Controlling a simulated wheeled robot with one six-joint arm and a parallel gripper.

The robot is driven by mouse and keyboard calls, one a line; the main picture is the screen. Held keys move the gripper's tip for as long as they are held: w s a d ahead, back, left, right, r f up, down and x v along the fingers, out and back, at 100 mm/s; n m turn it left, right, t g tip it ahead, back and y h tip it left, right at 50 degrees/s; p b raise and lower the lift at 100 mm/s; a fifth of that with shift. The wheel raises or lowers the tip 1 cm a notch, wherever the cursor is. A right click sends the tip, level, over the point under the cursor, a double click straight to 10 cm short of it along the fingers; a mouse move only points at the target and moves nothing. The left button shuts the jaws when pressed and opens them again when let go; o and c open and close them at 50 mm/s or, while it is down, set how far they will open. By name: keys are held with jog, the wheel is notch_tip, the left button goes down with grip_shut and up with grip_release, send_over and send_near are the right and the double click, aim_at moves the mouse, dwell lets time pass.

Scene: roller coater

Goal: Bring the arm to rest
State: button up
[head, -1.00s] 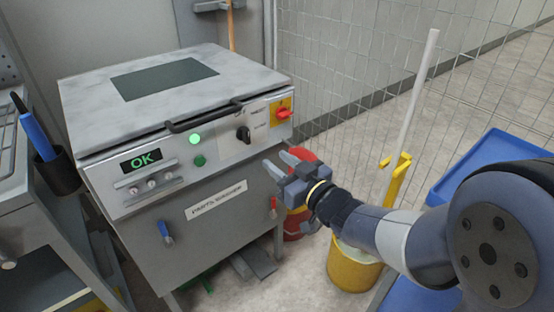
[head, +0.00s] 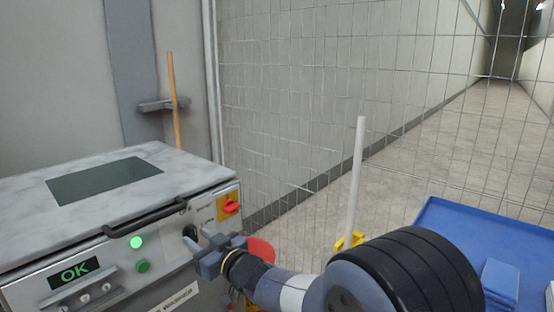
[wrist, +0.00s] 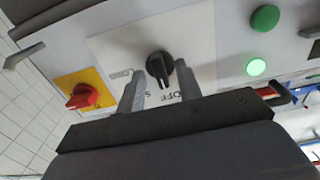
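My gripper (head: 212,250) is in front of the right part of the parts washer's front panel in the head view. In the wrist view my gripper (wrist: 158,88) has its two fingers apart with nothing held between them. The black rotary knob (wrist: 160,66) lies just beyond the fingertips, between them in the picture; whether they touch it I cannot tell. The parts washer (head: 70,215) has its lid down, and its display (head: 74,274) reads OK. A red switch on a yellow plate (wrist: 84,96) is left of the fingers in the wrist view.
A black lid handle (head: 145,218) juts from the washer's front edge. A wire mesh fence (head: 300,110) stands behind. A mop handle (head: 355,180) rises beyond my arm, near a red object (head: 262,250). A blue cart (head: 450,225) is at right.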

jog(key=shift+w+a, duration=0.1)
dwell(0.4)
jog(key=p+v, duration=0.2)
jog(key=v, duration=0.8)
jog(key=b+x, duration=0.2)
jog(key=x, duration=0.7)
jog(key=shift+w+a+f, duration=0.1)
jog(key=shift+w+a, duration=0.05)
jog(key=shift+a, duration=0.15)
jog(key=shift+w+a+r+p, duration=0.15)
jog(key=shift+a+r+p, duration=0.1)
jog(key=shift+p, duration=0.15)
jog(key=m+p, duration=0.2)
jog(key=m, duration=0.2)
jog(key=shift+d+p, duration=0.1)
jog(key=shift+p, duration=0.3)
jog(key=m+p, duration=0.3)
jog(key=m, duration=0.2)
jog(key=shift+p, duration=0.3)
jog(key=v, duration=1.1)
